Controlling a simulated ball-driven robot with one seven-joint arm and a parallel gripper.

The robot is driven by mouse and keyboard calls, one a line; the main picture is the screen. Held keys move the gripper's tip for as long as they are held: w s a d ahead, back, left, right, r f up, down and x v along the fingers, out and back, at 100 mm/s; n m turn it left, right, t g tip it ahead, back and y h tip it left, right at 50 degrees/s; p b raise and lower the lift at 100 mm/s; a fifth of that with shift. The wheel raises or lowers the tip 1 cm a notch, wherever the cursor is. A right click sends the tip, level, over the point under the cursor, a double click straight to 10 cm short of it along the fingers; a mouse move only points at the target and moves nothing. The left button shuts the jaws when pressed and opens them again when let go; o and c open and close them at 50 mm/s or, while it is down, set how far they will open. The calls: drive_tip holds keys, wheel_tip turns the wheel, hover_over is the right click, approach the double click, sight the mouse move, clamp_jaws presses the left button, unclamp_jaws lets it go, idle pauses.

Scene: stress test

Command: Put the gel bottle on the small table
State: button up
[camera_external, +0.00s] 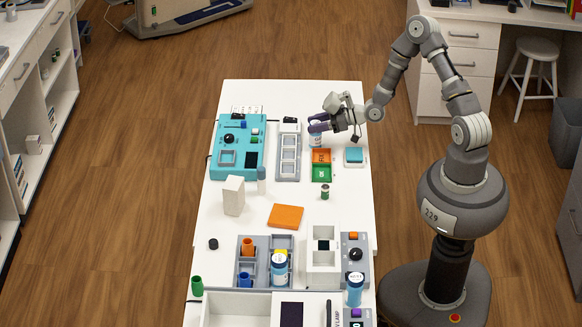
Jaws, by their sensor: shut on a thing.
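My gripper (321,122) is over the far right part of the white table (330,225), its dark fingers pointing left. It is shut on a small blue-and-white bottle (316,140), which I take to be the gel bottle; the fingers hide its top. The bottle looks upright above or beside the orange panel (321,156); I cannot tell whether it touches the surface. I cannot tell which surface is the small table.
A teal device (238,150) and a grey slotted rack (289,152) stand left of my gripper. A white box (233,196), a pale bottle (261,180) and an orange block (286,216) are mid-table. A white stool (538,50) stands at the back right. Floor left of the table is clear.

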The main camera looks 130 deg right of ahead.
drive_tip(key=shift+f, duration=0.2)
drive_tip(key=o, duration=1.2)
drive_tip(key=shift+r, duration=0.1)
